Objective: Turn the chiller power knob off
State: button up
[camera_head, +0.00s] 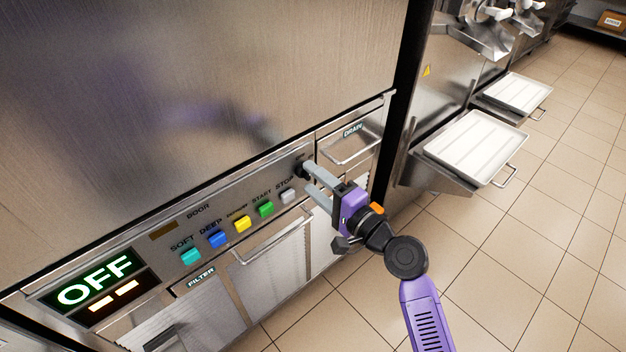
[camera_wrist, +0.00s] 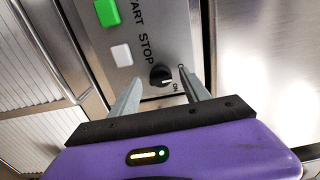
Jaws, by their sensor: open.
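The chiller power knob (camera_wrist: 161,76) is black and round with a light pointer line, on the steel control panel (camera_wrist: 178,28). Lettering around it includes "ON" at its lower right in the wrist view. In the head view the knob (camera_head: 303,169) is at the right end of the panel, partly hidden by my gripper (camera_head: 308,177). My gripper is open and empty, its fingers reaching toward the panel. In the wrist view the fingers (camera_wrist: 162,92) lie to either side of the knob; I cannot tell whether they touch it. The display (camera_head: 94,283) reads "OFF" in lit letters.
Teal, blue, yellow, green (camera_head: 266,209) and grey (camera_head: 288,196) buttons line the panel left of the knob. A drain drawer (camera_head: 352,143) is to its right. The filter drawer handle (camera_head: 272,241) juts out below. White trays (camera_head: 474,148) stand at right; the tiled floor (camera_head: 530,240) is clear.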

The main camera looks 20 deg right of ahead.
jog(key=v, duration=0.7)
dwell(0.4)
jog(key=s+d+r+n+h+p, duration=0.1)
jog(key=s+d+n+h+p, duration=0.1)
jog(key=s+d+n+h, duration=0.3)
jog(key=s+r+h+p, duration=0.1)
jog(key=s+h, duration=0.2)
jog(key=s, duration=0.4)
jog(key=s+a+r+n+p, duration=0.2)
jog(key=s+n, duration=0.1)
jog(key=s, duration=0.5)
jog(key=s+a+r+n+g+y+p, duration=0.1)
jog(key=s+a+r+n+p, duration=0.1)
jog(key=s, duration=0.5)
jog(key=s+a+r+n+g+y+p, duration=0.1)
jog(key=s+a+r+n+p, duration=0.2)
jog(key=s, duration=0.5)
jog(key=shift+s+n, duration=0.3)
jog(key=shift+n, duration=0.3)
jog(key=shift+a, duration=0.1)
jog(key=shift+c, duration=0.4)
